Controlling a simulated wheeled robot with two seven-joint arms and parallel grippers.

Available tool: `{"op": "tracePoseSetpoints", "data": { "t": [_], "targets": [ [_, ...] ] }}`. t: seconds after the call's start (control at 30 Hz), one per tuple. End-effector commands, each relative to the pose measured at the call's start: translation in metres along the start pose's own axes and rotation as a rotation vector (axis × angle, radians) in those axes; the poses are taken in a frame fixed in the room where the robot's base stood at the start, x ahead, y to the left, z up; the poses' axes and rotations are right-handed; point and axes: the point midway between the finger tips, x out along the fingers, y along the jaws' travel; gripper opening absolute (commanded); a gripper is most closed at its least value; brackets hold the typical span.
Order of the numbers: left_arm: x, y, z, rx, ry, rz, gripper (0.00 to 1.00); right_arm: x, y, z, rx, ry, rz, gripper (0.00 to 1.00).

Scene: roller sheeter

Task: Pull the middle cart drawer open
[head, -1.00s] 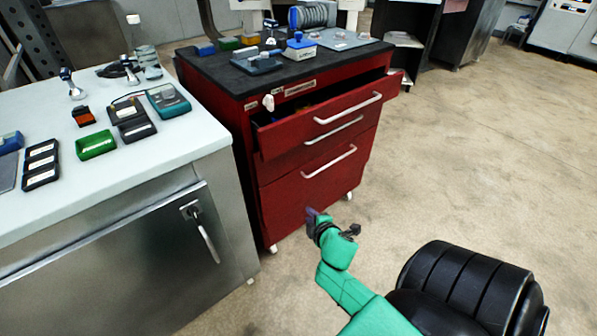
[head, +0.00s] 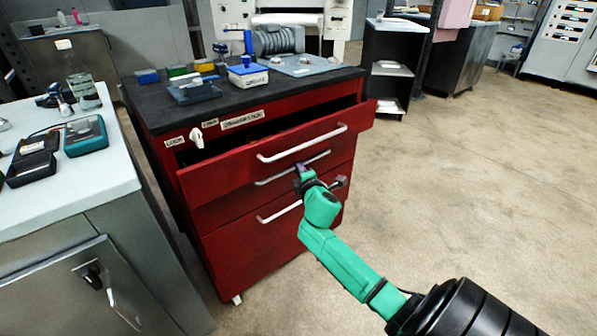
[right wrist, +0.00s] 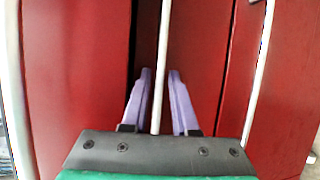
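The red cart (head: 262,262) has three drawers with pale bar handles. The top drawer (head: 225,172) stands partly open. The middle drawer (head: 225,212) sits back under it and looks shut. Its handle (head: 315,162) is partly hidden behind my right gripper (head: 301,171). In the right wrist view, my right gripper (right wrist: 160,75) is open, with its purple fingers on either side of the middle handle (right wrist: 163,45). Gaps show between bar and fingers. My left gripper is out of view.
The bottom drawer handle (head: 280,212) is just below my right gripper. The open top drawer's handle (head: 303,144) juts out above it. A steel-fronted bench (head: 75,205) stands at the left. The floor (head: 460,190) to the right is clear.

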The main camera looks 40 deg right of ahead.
Motion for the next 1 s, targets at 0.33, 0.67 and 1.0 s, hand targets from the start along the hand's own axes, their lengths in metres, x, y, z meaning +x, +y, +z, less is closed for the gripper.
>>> {"op": "tracePoseSetpoints", "data": {
  "t": [0.33,0.67,1.0],
  "targets": [
    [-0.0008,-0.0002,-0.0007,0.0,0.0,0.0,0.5,0.0014,0.0,-0.0003,0.0,0.001,0.0,0.0],
    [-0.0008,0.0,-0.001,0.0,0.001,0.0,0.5,0.0012,-0.0004,-0.0004,0.001,0.001,-0.001,0.0],
    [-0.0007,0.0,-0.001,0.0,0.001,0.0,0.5,0.0012,-0.0007,-0.0005,0.001,0.001,-0.002,0.0]
  ]
}}
